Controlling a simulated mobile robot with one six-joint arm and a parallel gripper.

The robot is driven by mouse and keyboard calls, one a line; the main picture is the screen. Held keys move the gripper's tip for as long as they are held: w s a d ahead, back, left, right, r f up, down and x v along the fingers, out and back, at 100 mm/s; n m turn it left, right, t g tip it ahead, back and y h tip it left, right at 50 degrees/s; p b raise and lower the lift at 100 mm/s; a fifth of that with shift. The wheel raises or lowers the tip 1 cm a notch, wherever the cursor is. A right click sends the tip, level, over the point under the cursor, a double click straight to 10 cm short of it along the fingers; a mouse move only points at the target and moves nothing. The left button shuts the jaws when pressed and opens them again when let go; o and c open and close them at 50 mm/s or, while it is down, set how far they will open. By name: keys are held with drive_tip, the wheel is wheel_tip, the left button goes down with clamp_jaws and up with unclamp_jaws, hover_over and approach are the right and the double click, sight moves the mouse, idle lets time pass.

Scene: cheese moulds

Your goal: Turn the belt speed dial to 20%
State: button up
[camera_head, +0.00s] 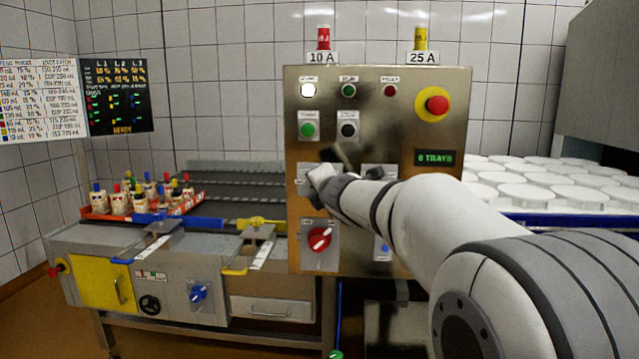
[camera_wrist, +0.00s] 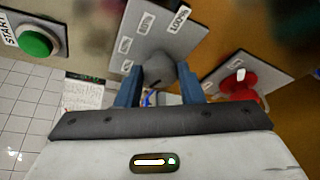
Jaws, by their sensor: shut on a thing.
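The belt speed dial (camera_wrist: 157,62) is a dark grey knob on a pale plate (camera_wrist: 147,32) with small percent labels; one at the plate's corner reads 100%. The other labels are too blurred to read. My gripper (camera_wrist: 161,75) has its two blue fingers on either side of the knob and is shut on it. I cannot tell which mark the knob points to. In the head view my wrist hides the dial on the steel control panel (camera_head: 380,85).
A red rotary switch (camera_head: 318,238) sits just below the dial, close to my gripper. A green START button (camera_head: 309,130) is above. A red emergency stop (camera_head: 437,104) is at upper right. Bottles (camera_head: 118,202) stand on the left; white moulds (camera_head: 530,192) lie on the right.

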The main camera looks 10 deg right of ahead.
drive_tip(key=shift+a+r+n+g+p, duration=0.2)
drive_tip(key=shift+n+g+p, duration=0.2)
drive_tip(key=shift+n+p, duration=0.45)
drive_tip(key=shift+n+h, duration=0.35)
drive_tip(key=shift+h, duration=0.05)
drive_tip(key=o, duration=1)
drive_tip(key=shift+d+f, duration=0.1)
drive_tip(key=p+v, duration=0.1)
drive_tip(key=v, duration=0.6)
drive_tip(key=shift+s+p, duration=0.3)
drive_tip(key=shift+p, duration=0.05)
